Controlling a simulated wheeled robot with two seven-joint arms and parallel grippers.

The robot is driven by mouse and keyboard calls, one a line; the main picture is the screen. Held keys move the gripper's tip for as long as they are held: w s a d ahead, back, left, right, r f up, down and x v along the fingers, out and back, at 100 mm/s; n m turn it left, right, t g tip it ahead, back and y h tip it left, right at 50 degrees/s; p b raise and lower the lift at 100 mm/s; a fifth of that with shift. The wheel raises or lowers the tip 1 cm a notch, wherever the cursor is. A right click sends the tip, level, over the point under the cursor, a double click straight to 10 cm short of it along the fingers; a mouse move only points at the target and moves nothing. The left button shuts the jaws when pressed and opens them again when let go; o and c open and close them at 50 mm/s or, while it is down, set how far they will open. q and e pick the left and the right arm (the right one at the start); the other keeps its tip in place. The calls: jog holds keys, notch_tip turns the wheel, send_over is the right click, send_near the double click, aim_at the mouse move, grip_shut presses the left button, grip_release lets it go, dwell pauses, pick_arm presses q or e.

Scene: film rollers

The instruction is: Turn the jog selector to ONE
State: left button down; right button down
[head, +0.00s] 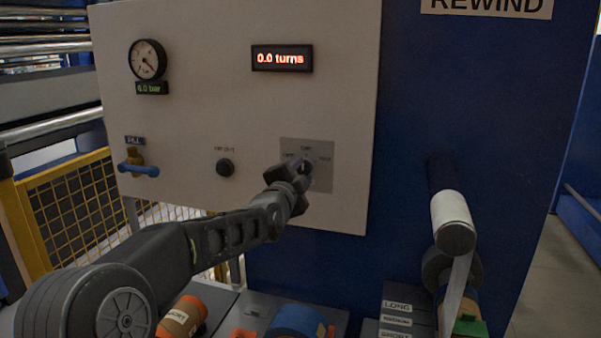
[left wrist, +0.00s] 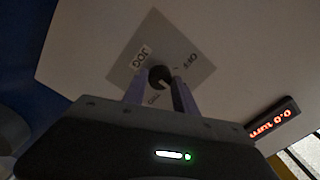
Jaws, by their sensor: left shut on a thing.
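The jog selector is a small dark round knob (left wrist: 160,76) on a square grey plate (head: 322,177) fixed to the white panel. In the left wrist view the plate (left wrist: 185,48) carries the words JOG and OFF, and a third label close to the fingers is too small to read. My left gripper (head: 298,179) reaches up to the plate from the lower left. In the left wrist view its two fingers (left wrist: 160,88) are shut on the knob, one on each side. The knob's pointer direction cannot be told. My right gripper is not in view.
The panel also holds a gauge (head: 148,60), a display (head: 282,58) reading 0.0 turns, a black button (head: 225,167) and a blue-handled valve (head: 138,168). A white roll (head: 452,210) sticks out at right. Rolls and labelled trays lie below.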

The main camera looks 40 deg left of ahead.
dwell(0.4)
pick_arm(q)
jog(key=c, duration=1)
grip_release()
jog(key=b+v, duration=0.1)
jog(key=v, duration=0.6)
jog(key=shift+s+d+b, duration=0.15)
jog(key=shift+s+b, duration=0.2)
jog(key=shift+s, duration=0.05)
